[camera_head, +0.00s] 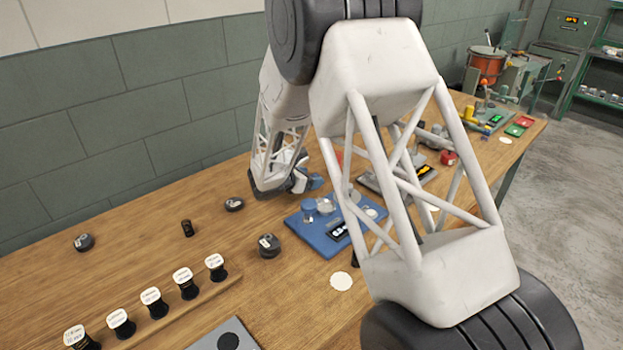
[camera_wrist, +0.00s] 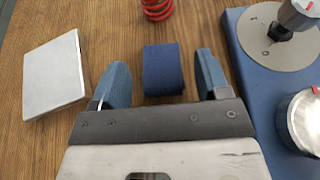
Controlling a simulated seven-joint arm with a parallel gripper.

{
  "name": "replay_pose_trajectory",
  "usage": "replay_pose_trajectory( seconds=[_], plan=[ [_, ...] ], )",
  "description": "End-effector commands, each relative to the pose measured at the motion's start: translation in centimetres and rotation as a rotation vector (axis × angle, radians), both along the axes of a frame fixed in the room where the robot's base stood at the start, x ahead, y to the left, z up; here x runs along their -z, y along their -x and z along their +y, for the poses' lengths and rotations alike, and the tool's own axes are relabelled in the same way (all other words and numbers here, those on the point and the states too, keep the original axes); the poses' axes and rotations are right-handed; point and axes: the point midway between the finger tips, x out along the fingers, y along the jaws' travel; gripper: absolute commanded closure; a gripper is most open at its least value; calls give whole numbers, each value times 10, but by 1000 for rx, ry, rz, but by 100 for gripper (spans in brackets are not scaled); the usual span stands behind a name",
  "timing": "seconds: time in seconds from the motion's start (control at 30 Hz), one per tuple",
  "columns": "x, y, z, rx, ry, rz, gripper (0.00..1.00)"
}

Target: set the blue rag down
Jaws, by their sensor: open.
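The blue rag (camera_wrist: 163,70) is a dark blue folded block on the wooden table in the wrist view. My gripper (camera_wrist: 162,76) is open, with a blue-grey finger on each side of the rag. A narrow gap shows between the rag and each finger. In the head view my gripper (camera_head: 302,182) is low over the table behind the blue machine base; the rag cannot be told apart from the fingers there.
A red spring (camera_wrist: 157,8) stands just beyond the rag. A pale metal plate (camera_wrist: 52,76) lies to the left. The blue machine base (camera_wrist: 243,65), with a dial and knobs, is close on the right. Labelled spools (camera_head: 151,302) line the table's front left.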

Motion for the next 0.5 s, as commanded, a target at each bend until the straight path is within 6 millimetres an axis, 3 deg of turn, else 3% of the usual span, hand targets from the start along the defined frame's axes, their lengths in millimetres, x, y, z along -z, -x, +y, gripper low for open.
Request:
replay_pose_trajectory(
  seconds=[0.5],
  plan=[
    [-30,51,52,-3,-1,-1,31]
  ],
)
